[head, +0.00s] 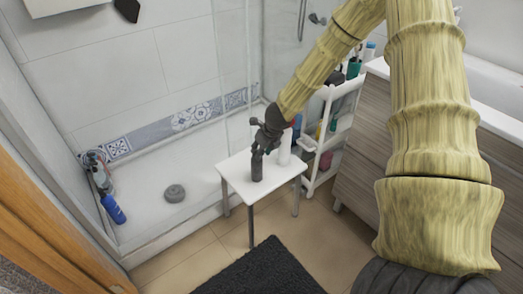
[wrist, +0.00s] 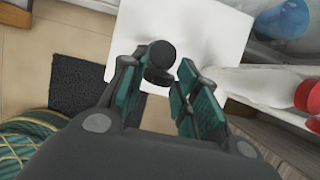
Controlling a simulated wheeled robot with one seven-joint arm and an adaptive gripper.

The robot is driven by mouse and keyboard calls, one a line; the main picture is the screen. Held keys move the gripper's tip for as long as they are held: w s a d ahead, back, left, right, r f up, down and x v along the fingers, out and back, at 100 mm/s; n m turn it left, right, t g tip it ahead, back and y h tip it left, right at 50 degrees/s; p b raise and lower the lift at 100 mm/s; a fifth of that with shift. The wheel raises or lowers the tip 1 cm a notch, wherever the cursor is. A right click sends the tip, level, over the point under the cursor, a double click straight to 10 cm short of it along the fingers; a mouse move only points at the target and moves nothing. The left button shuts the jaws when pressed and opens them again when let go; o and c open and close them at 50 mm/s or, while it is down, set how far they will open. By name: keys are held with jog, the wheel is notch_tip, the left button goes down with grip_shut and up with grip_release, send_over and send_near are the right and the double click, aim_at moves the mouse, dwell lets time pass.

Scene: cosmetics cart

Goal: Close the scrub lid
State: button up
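A dark grey scrub container (head: 257,167) stands upright on a small white table (head: 232,171). My gripper (head: 268,130) is just above the container, pointing down. In the wrist view, a dark round top (wrist: 161,53) shows between the teal-padded fingers of my gripper (wrist: 165,66), closer to the left finger. A second dark rounded piece shows just below it; I cannot tell which of the two is the lid or how far the lid is open. The fingers are apart, with a gap on the right side. Contact with the left finger is unclear.
A white bottle (head: 285,147) stands close to the right of the container. The wrist view shows a white bottle with a red cap (wrist: 306,95) and a blue item (wrist: 286,19). A shelf cart (head: 325,145) stands behind right. A dark mat (head: 262,272) lies in front.

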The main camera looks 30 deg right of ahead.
jog(key=p, duration=0.5)
jog(key=shift+r+g, duration=0.3)
jog(key=shift+r, duration=0.05)
jog(key=g+p, duration=0.1)
jog(key=p, duration=1.2)
jog(key=shift+w+a, duration=0.1)
jog(key=shift+w, duration=0.25)
jog(key=p, duration=0.3)
jog(key=g+p, duration=0.1)
jog(key=p, duration=0.3)
jog(key=shift+w+f+g+p, duration=0.1)
jog(key=shift+w+g+p, duration=0.1)
jog(key=shift+g+p, duration=0.1)
jog(key=shift+w+f+g+p, duration=0.15)
jog(key=shift+g+p, duration=0.25)
jog(key=shift+p, duration=0.45)
jog(key=shift+w+f, duration=0.1)
jog(key=g+b, duration=0.1)
jog(key=b, duration=0.1)
jog(key=g+b, duration=0.1)
jog(key=b, duration=0.2)
jog(key=shift+w+f+g+h, duration=0.25)
jog(key=shift+w+g+h, duration=0.05)
jog(key=shift+w, duration=0.1)
jog(key=shift+w+a+r+g+b, duration=0.15)
jog(key=shift+g+b, duration=0.45)
jog(key=shift+b, duration=0.7)
